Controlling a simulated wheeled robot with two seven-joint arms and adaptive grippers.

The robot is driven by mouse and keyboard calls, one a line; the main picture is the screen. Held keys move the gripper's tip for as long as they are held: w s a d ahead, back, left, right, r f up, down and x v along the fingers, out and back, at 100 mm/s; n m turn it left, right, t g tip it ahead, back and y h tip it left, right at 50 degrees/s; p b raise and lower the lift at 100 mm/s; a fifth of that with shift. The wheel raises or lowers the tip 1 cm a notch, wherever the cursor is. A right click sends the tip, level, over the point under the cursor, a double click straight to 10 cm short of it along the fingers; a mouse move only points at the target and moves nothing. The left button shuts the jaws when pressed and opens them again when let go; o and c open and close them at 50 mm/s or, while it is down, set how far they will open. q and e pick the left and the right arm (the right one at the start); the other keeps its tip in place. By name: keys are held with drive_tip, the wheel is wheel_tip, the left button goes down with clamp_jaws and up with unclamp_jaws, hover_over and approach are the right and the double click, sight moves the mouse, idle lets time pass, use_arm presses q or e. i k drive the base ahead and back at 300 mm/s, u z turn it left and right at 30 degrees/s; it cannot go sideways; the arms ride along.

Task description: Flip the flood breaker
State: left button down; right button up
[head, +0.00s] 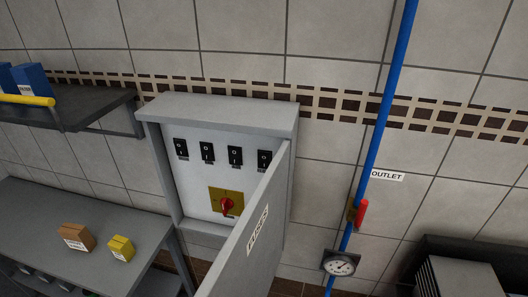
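A grey wall cabinet (157,147) is open in the middle of the head view. Its door (245,245) stands swung out on the right side, with a white label too small to read surely. Inside is a row of several black breaker switches, the leftmost (181,149) to the rightmost (264,160), which the door edge nearly touches in the picture. I cannot tell which one is the flood breaker, nor read their positions surely. Below them a red rotary knob (227,205) sits on a yellow plate (216,194). Neither of my grippers is in view.
A blue pipe (383,120) with a red valve handle (361,215), an "OUTLET" label (387,175) and a gauge (340,264) runs right of the cabinet. A shelf (95,104) and a grey table (70,212) with brown (76,237) and yellow (121,248) boxes are left.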

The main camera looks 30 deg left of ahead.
sight(265, 157)
drive_tip(key=u, duration=1.2)
